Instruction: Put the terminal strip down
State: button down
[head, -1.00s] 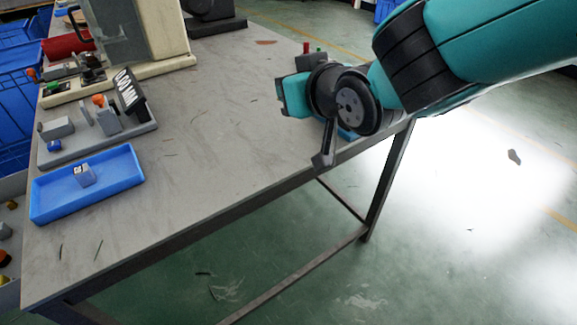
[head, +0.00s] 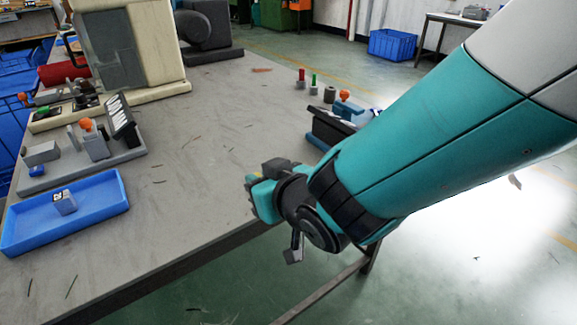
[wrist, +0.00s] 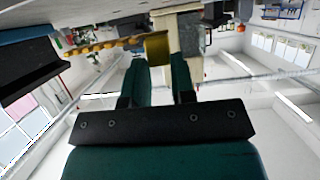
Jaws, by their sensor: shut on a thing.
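My gripper (wrist: 160,75) shows two dark green fingers in the wrist view, closed on an olive-yellow piece (wrist: 157,47) at their tips. A knobbly yellow strip runs left from this piece; together they look like the terminal strip, though I cannot tell for sure that they are joined. In the head view my gripper (head: 251,192) is over the table's front edge, pointing left. The held piece is too small or hidden to make out there. The blue tray (head: 98,222) lies at the table's front left, well apart from my gripper, with a small grey block (head: 65,203) in it.
A grey fixture board (head: 120,157) with small parts and a tilted black panel (head: 122,117) stands behind the tray. A cream machine (head: 130,50) is at the back left. Red and green buttons (head: 301,78) stand near the far right edge. The grey table's middle (head: 200,130) is clear.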

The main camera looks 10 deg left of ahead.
jog(key=shift+f+b, duration=0.3)
jog(key=shift+f, duration=1.8)
jog(key=shift+f, duration=0.25)
jog(key=c, duration=1)
grip_release()
jog(key=shift+r, duration=0.1)
jog(key=shift+o, duration=0.2)
